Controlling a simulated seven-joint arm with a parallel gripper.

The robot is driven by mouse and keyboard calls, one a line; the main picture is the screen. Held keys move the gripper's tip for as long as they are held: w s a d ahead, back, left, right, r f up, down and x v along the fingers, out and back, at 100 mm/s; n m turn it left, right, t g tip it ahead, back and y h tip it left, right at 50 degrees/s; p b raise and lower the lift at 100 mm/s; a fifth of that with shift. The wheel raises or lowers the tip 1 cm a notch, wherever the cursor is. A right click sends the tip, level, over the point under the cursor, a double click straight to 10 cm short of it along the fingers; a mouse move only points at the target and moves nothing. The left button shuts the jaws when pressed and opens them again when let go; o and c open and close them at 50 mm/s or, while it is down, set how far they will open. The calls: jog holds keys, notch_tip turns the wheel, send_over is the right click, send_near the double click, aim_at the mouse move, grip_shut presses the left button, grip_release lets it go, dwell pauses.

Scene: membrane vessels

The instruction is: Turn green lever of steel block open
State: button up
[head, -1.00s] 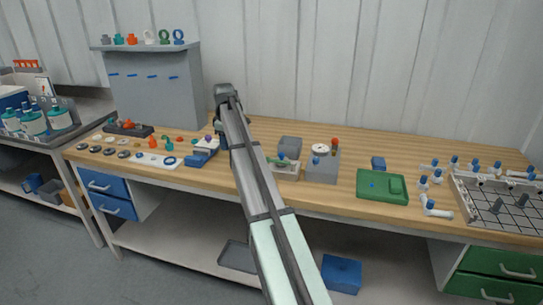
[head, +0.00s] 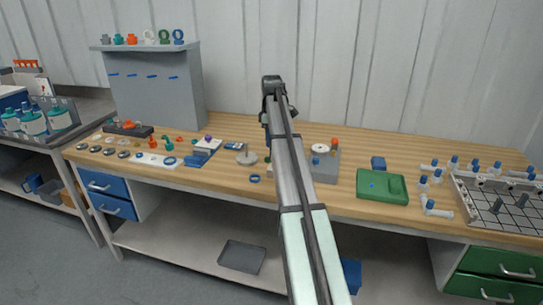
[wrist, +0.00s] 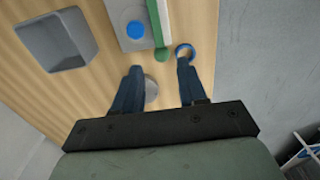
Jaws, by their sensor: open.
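In the wrist view the steel block (wrist: 122,12) is a grey body at the top centre with a round blue part (wrist: 135,29) on it. The green lever (wrist: 158,28) is a long bar along the block's right side, with its rounded end towards my gripper. My gripper (wrist: 159,68) is open, its two dark fingers pointing towards the block and lever. The lever's end lies just beyond the fingertips in the picture, not between them; the height gap cannot be told. In the head view my arm hides the block, lever and fingers.
A blue ring (wrist: 184,50) lies by the right fingertip. A round grey disc (wrist: 151,88) is partly behind the left finger. A grey open box (wrist: 58,42) stands left of the block. The bench edge is to the right. A green tray (head: 382,187) stands farther right.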

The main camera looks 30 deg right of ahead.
notch_tip(320, 180, down, 8)
jog(key=shift+r, duration=0.15)
dwell(0.4)
grip_shut()
dwell(0.3)
